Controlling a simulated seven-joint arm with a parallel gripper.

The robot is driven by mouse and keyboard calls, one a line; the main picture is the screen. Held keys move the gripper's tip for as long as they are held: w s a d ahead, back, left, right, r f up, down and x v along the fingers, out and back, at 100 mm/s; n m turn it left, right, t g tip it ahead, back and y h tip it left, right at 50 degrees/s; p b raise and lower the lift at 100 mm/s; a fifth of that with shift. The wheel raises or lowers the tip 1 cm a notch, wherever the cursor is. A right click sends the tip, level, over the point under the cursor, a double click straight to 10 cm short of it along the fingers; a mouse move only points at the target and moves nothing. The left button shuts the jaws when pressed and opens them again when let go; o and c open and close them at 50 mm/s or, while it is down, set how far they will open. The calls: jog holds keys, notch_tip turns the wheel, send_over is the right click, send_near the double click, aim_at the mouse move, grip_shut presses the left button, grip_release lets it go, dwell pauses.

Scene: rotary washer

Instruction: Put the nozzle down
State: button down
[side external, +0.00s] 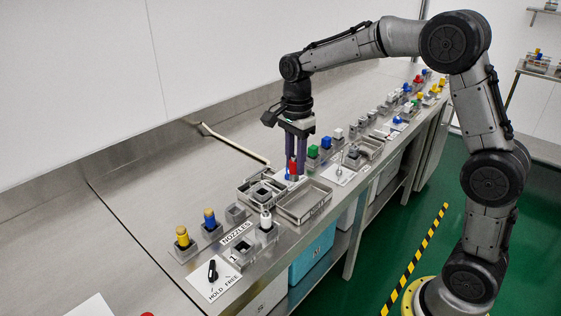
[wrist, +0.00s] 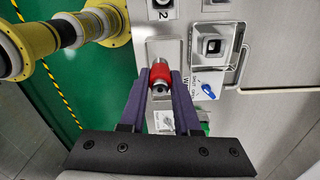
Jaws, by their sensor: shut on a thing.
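My gripper (side external: 297,168) has purple fingers and is shut on a red nozzle (side external: 293,166) with metallic ends. In the wrist view the nozzle (wrist: 161,73) sits between the two fingertips (wrist: 161,78), over the near end of a shallow metal tray. In the side view the nozzle hangs behind the open metal tray (side external: 322,203) and right of the square washer fixture (side external: 246,188). Whether its lower end touches anything is unclear. Near the "NOZZLES" label stand a yellow nozzle (side external: 182,238), a blue nozzle (side external: 209,219) and an empty-looking holder (side external: 236,213).
A white piece (side external: 266,219) stands in a holder at the front. A black lever (side external: 212,270) is on a "HOLD FREE" card. A blue knob (wrist: 208,90) is close beside my gripper. Green pieces (side external: 313,152) and several other coloured pieces line the bench to the right.

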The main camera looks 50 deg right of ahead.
jog(key=s+a, duration=0.2)
jog(key=a, duration=0.6)
jog(key=w+f, duration=0.3)
jog(key=w, duration=0.1)
jog(key=w+a+f, duration=0.1)
jog(key=w+f, duration=0.1)
jog(key=w, duration=0.3)
jog(key=w+f, duration=0.3)
jog(key=w, duration=0.1)
jog(key=shift+w+a+f, duration=0.3)
jog(key=shift+w+f, duration=0.05)
jog(key=shift+w, duration=0.05)
jog(key=shift+w+f, duration=0.1)
jog(key=shift+f, duration=1.5)
jog(key=shift+f, duration=0.1)
jog(key=shift+f, duration=0.1)
jog(key=c, duration=0.6)
grip_release()
